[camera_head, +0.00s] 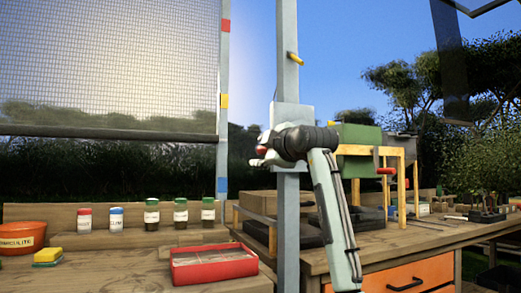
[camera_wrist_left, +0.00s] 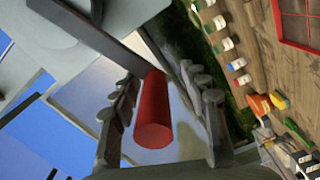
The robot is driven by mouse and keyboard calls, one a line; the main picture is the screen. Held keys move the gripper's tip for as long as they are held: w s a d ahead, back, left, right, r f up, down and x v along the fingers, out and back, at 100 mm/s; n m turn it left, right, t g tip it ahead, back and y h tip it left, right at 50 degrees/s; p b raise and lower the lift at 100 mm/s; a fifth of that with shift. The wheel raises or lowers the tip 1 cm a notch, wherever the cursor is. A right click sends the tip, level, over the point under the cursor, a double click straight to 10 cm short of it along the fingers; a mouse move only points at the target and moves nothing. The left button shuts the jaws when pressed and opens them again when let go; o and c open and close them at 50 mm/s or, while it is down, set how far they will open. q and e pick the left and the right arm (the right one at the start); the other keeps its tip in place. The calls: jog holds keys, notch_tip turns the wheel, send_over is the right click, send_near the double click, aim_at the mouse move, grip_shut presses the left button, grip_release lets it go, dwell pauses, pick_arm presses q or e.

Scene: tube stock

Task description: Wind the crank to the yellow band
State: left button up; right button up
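A mesh screen (camera_head: 110,65) hangs at the left, its dark bottom bar (camera_head: 100,131) slightly below the yellow band (camera_head: 224,101) on the pale post. A red band (camera_head: 226,26) is higher on that post and a blue band (camera_head: 222,185) lower. My left gripper (camera_head: 263,151) is at the crank box (camera_head: 291,116) on the middle post. In the left wrist view, the crank's red handle (camera_wrist_left: 153,112) lies between the fingers of my left gripper (camera_wrist_left: 160,125). The fingers stand apart, with visible gaps beside the handle. My right gripper is not in view.
Several jars (camera_head: 180,213), an orange bowl (camera_head: 22,237) and a red tray (camera_head: 212,264) stand on the left bench. A green box (camera_head: 358,138) on a yellow frame, with another red handle (camera_head: 386,171), stands on the right bench, behind my arm.

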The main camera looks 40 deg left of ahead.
pick_arm(q)
jog(key=shift+w+d+f, duration=0.1)
jog(key=shift+w, duration=0.1)
jog(key=v, duration=1.2)
jog(key=shift+s, duration=0.2)
